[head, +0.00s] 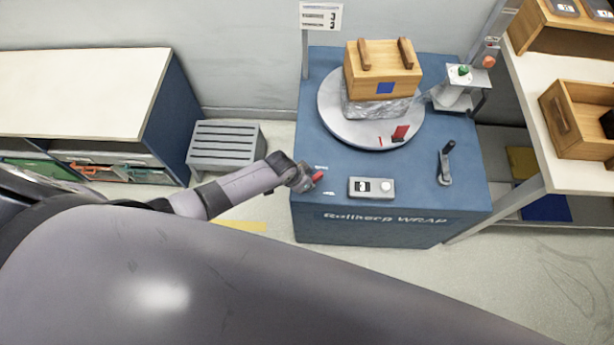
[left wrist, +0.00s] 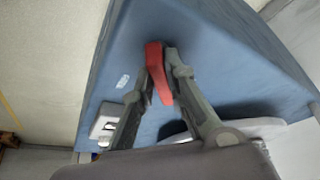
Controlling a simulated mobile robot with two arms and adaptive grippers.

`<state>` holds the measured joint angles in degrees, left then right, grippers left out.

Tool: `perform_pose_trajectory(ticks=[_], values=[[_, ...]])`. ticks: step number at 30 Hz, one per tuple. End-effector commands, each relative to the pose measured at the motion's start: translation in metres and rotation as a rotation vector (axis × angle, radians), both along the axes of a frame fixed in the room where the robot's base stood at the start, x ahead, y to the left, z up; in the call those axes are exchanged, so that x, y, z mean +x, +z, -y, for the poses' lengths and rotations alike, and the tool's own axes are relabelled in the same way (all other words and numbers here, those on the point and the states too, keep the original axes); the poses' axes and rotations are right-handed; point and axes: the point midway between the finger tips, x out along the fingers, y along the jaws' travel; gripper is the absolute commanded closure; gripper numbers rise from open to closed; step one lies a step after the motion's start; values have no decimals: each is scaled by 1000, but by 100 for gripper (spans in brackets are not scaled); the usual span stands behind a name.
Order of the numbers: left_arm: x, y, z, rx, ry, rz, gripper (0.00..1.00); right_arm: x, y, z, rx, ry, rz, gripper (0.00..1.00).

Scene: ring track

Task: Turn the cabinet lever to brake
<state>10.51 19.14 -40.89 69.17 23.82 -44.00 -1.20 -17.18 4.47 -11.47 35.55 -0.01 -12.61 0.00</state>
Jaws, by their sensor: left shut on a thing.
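The blue cabinet (head: 420,222) stands in the middle of the head view. My left gripper (head: 304,179) reaches in from the left and is shut on this lever. In the left wrist view the red lever (left wrist: 154,56) stands between the fingers of my left gripper (left wrist: 160,77). The lever's base is hidden by the gripper. My right gripper is not in view.
A turntable (head: 330,112) on the cabinet carries a film-wrapped load and a wooden crate (head: 365,85). A grey step stool (head: 222,147) stands left of the cabinet.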

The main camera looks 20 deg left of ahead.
Motion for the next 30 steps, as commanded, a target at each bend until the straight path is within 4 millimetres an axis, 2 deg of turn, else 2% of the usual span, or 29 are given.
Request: perform_pose_trajectory(ticks=[1,3,12,21,30], values=[[-2,4,2,-3,48,-4,100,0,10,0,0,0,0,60],[-1,4,2,-3,115,-4,100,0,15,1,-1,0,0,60],[-1,2,3,-4,397,-4,100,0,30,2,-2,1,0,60],[-1,0,3,-4,642,-4,100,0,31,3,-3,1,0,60],[0,0,2,-2,789,-1,100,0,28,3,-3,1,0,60]])
